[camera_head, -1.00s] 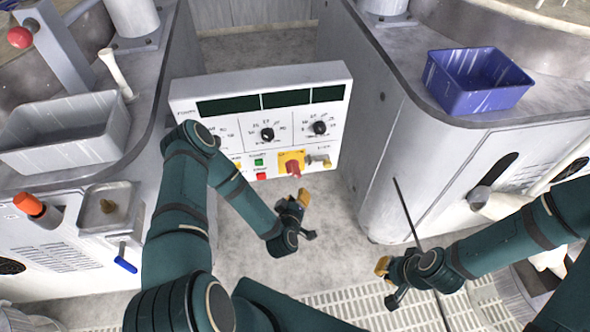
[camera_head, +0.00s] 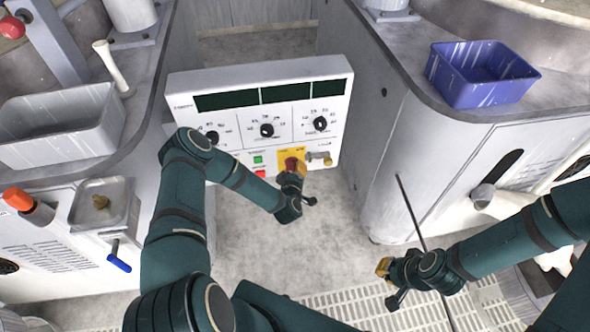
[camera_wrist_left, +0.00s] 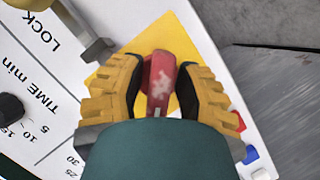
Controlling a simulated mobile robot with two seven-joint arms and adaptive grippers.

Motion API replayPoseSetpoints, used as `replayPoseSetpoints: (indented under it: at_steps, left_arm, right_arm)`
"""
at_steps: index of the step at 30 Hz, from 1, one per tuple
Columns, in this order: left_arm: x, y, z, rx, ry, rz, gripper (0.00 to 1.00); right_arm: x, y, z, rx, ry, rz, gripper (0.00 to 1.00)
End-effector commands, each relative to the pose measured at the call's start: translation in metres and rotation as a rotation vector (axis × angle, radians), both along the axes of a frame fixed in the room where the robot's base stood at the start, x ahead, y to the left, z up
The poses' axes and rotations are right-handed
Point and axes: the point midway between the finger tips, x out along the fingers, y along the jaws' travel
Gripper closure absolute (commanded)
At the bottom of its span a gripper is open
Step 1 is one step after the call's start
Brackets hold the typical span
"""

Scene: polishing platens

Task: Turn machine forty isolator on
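The control panel (camera_head: 180,88) stands between two machine bodies. Low on its face is a red rotary handle (camera_head: 291,163) on a yellow plate (camera_head: 283,154), the isolator. In the left wrist view the red handle (camera_wrist_left: 160,82) lies between the yellow fingers of my left gripper (camera_wrist_left: 161,72), one on each side. They look open around it; whether they touch it is unclear. In the head view my left gripper (camera_head: 290,178) partly covers the handle. My right gripper (camera_head: 385,283) looks open and empty, low over the floor grating, away from the panel. No machine number is legible.
Beside the isolator is a small lock fitting (camera_head: 318,157); green (camera_head: 258,160) and red (camera_head: 260,173) buttons are left of it. Dials line the panel above. A blue bin (camera_head: 480,75) and a grey bin (camera_head: 60,125) stand on the side machines. The floor between is clear.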

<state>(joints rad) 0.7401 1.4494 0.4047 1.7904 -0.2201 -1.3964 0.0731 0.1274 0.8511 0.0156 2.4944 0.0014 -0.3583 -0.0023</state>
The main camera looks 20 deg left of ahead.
Motion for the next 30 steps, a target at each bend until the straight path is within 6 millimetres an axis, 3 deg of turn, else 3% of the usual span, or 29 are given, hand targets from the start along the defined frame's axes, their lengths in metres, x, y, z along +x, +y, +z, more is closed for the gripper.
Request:
replayPoseSetpoints:
  at_steps: [6,14,15,18,30]
  left_arm:
    - [0.0122,0.0039,-0.0039,0.0,0.0,0.0,0.68]
    - [0.0131,0.0041,-0.0036,0.0,0.002,0.0,0.68]
    - [0.0131,0.0041,-0.0036,0.001,0.001,-0.001,0.72]
    - [0.013,0.0042,-0.0037,0.001,0.001,-0.001,1.0]
    - [0.0135,0.0038,-0.0024,0.034,0.022,-0.002,1.0]
  right_arm:
    - [0.0008,0.0,-0.0039,0.0,-0.002,-0.001,1.0]
    - [0.0009,-0.0001,-0.0035,0.0,-0.002,-0.001,1.0]
    - [0.0008,-0.0001,-0.0035,0.0,-0.002,-0.001,1.0]
    - [0.0008,-0.0001,-0.0035,0.0,-0.002,-0.001,1.0]
    - [0.0001,0.0,0.0003,0.0,0.0,0.0,1.0]
